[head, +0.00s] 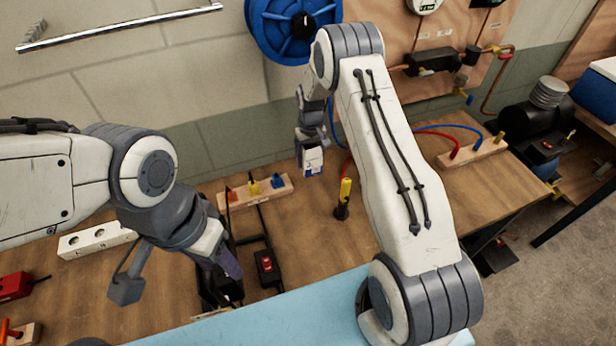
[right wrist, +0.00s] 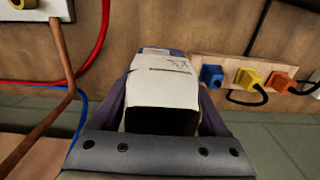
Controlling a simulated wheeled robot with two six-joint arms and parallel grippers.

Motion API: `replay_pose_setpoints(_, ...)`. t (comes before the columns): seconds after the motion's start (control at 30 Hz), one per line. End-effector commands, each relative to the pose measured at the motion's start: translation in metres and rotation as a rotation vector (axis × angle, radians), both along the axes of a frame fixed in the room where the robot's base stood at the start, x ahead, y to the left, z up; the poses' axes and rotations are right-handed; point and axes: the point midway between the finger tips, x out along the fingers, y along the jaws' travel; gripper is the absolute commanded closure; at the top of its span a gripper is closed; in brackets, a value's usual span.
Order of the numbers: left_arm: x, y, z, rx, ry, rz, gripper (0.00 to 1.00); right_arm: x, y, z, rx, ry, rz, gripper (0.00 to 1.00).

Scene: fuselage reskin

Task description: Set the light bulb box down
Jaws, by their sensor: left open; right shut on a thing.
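The light bulb box (head: 313,162) is small, white and blue, and hangs below my right gripper (head: 312,140) in the head view. In the right wrist view the box (right wrist: 163,88) sits between the two fingers, and its near end looks dark and open. My right gripper is shut on it, near the back of the wooden bench (head: 330,225). I cannot tell whether the box touches the bench. My left gripper (head: 226,268) is open, low over the bench at the left, apart from the box; its fingertips are partly hard to make out.
A wooden strip with colored plugs (head: 256,190) lies left of the box. A yellow-handled tool (head: 344,198) stands to its right. A blue reel (head: 293,25) is on the wall. A red and black item (head: 266,265) lies nearer. Bare bench shows between strip and tool.

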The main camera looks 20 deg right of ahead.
Motion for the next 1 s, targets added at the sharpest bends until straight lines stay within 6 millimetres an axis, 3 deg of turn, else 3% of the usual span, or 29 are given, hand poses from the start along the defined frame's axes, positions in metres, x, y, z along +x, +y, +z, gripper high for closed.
replay_pose_setpoints(0.03, 0.0, 0.0, -0.011, 0.0, 0.0, 0.0, 0.5, 0.0, 0.003, -0.016, 0.0, 0.003, 0.005, 0.78)
replay_pose_setpoints(0.1, 0.0, 0.0, -0.019, 0.001, 0.001, 0.0, 0.5, 0.001, 0.006, -0.029, 0.0, 0.002, 0.009, 0.78)
replay_pose_setpoints(0.37, 0.0, 0.0, -0.034, 0.0, 0.0, 0.003, 0.5, 0.002, 0.009, -0.056, 0.0, 0.0, 0.011, 0.78)
replay_pose_setpoints(0.53, 0.0, 0.0, -0.051, 0.0, 0.001, 0.006, 0.5, 0.001, 0.008, -0.086, 0.0, 0.001, 0.01, 0.78)
replay_pose_setpoints(0.97, 0.0, 0.0, -0.055, 0.0, 0.001, 0.007, 0.5, 0.001, 0.006, -0.094, 0.0, -0.001, 0.008, 0.78)
replay_pose_setpoints(1.0, 0.0, 0.0, -0.055, 0.0, 0.001, 0.008, 0.5, 0.001, 0.006, -0.094, 0.0, -0.001, 0.008, 0.19)
